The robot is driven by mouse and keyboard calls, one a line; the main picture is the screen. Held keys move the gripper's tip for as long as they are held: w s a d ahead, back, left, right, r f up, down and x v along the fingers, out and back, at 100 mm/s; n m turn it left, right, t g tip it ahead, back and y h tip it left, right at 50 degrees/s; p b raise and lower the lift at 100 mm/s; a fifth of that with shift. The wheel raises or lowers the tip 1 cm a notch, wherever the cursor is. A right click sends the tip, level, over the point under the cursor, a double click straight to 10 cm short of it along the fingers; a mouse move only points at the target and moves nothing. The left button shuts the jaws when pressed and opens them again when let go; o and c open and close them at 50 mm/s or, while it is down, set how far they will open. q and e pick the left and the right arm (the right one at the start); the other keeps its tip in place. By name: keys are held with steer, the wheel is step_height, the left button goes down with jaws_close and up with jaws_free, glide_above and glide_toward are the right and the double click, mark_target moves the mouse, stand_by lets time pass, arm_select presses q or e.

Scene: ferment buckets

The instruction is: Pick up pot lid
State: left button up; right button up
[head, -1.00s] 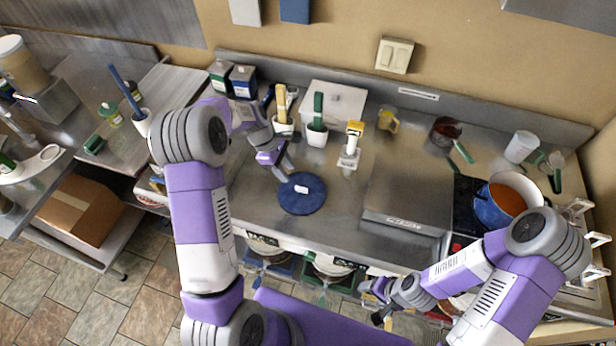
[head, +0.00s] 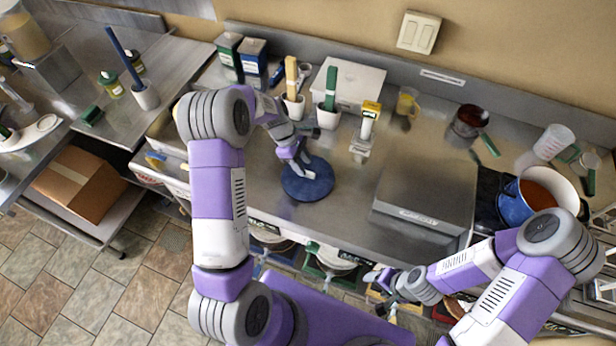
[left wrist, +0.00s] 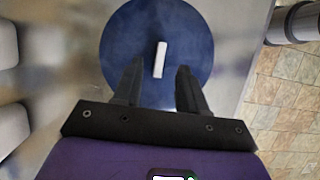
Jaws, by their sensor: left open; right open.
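The pot lid (head: 314,184) is a round dark blue disc lying on the steel counter. In the left wrist view the lid (left wrist: 190,45) shows a white bar handle (left wrist: 160,59) at its middle. My right gripper (head: 378,290) is open and empty at the counter's front side, away from the lid.
A blue pot (head: 515,208) with orange contents stands at the right. White utensil holders (head: 327,117), a yellow-topped dispenser (head: 366,128) and boxes (head: 253,57) stand behind the lid. A raised steel plate (head: 425,190) lies right of it. Counter around the lid is clear.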

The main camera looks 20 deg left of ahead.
mark_target(308, 175)
arm_select(q)
steer(key=x, duration=0.3)
steer(key=shift+d+f, duration=0.1)
steer(key=shift+f, duration=0.2)
jaws_close()
